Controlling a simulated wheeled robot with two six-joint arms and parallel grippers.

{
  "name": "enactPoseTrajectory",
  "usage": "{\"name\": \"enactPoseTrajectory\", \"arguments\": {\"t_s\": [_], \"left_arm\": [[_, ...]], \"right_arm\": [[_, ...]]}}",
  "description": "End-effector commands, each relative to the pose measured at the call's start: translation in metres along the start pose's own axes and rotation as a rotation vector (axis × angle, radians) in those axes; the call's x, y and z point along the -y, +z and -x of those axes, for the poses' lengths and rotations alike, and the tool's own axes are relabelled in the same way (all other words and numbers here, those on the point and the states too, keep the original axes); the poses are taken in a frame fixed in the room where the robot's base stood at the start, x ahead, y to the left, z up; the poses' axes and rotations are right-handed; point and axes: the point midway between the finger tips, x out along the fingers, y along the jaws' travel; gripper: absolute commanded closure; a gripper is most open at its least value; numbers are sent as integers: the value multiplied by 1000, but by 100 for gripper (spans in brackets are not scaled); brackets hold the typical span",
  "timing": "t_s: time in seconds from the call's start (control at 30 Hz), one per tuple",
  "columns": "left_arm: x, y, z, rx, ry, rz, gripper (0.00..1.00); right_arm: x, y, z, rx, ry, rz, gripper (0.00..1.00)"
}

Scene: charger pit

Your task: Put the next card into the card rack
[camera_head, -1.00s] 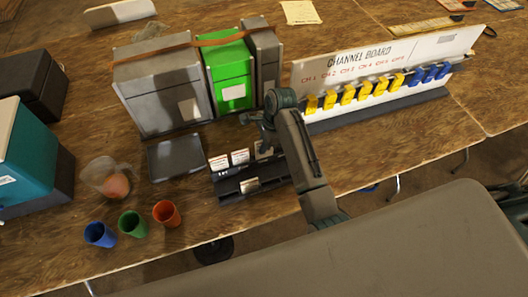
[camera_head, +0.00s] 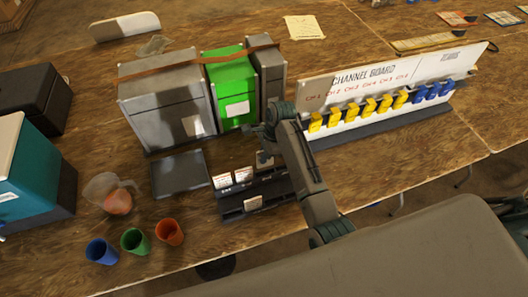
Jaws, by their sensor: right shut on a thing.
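The black card rack (camera_head: 228,208) stands on the wooden table, with stepped rows. Two white cards, a left one (camera_head: 222,181) and a right one (camera_head: 243,174), stand upright in its back row. My right gripper (camera_head: 264,161) is at the back right of the rack, shut on a whitish card (camera_head: 263,156). My wrist and fingers partly hide this card, so I cannot tell whether it touches the rack. My left gripper is not in view.
A dark flat tray (camera_head: 180,173) lies left of the rack. Grey and green cases (camera_head: 235,95) stand behind. The channel board (camera_head: 380,95) with yellow and blue tags is at the right. Blue, green and orange cups (camera_head: 169,232) and a clear jug (camera_head: 110,194) are at the left.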

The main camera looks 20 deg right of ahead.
Motion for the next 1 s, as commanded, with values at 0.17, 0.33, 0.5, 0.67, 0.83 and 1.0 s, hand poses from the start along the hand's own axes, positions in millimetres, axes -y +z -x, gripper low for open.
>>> {"name": "enactPoseTrajectory", "arguments": {"t_s": [0.17,0.33,0.5,0.67,0.83,1.0], "left_arm": [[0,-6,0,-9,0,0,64],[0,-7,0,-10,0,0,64],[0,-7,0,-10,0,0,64],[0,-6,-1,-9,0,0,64],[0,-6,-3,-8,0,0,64],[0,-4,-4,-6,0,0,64]], "right_arm": [[-1,-3,-11,0,2,-1,100],[0,-6,-21,0,2,-1,100],[-1,-9,-31,0,1,-1,100],[0,-11,-40,0,0,-1,100],[0,-14,-50,0,1,0,100],[0,-16,-57,0,1,0,100]]}}
